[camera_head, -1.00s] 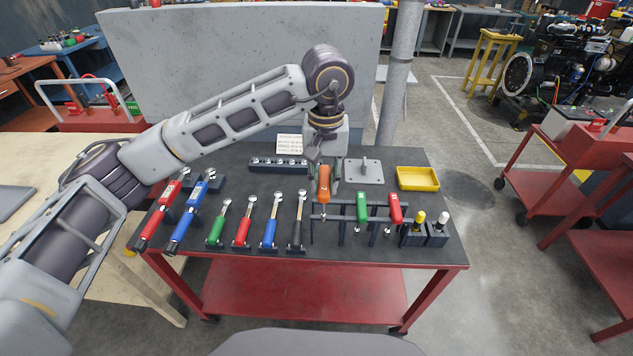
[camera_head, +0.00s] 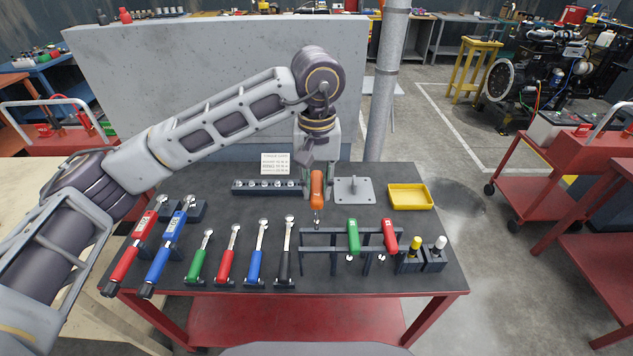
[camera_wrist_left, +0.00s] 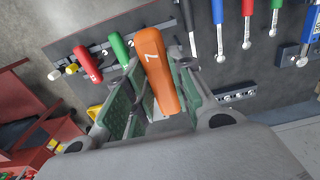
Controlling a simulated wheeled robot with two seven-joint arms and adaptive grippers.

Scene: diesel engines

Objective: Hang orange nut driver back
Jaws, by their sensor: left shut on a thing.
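The orange nut driver (camera_head: 316,184) is held upright with its shaft pointing down, near the left end of the dark tool rack (camera_head: 320,231). My left gripper (camera_head: 318,176) is shut on its handle. In the left wrist view the orange handle, marked 7, (camera_wrist_left: 158,72) lies between the green-padded fingers (camera_wrist_left: 155,98). In the head view the driver's tip appears just behind or above the rack's rear bar; the exact gap is unclear. A green driver (camera_head: 353,234) and a red driver (camera_head: 390,234) hang in the rack. The rack's left part is empty. My right gripper is not in view.
Several wrenches (camera_head: 229,252) lie in holders left of the rack. Yellow- and white-topped tools (camera_head: 415,245) stand at its right. A socket strip (camera_head: 267,188), a grey plate with a post (camera_head: 354,190) and a yellow tray (camera_head: 410,196) lie behind. Bare tabletop separates them from the rack.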

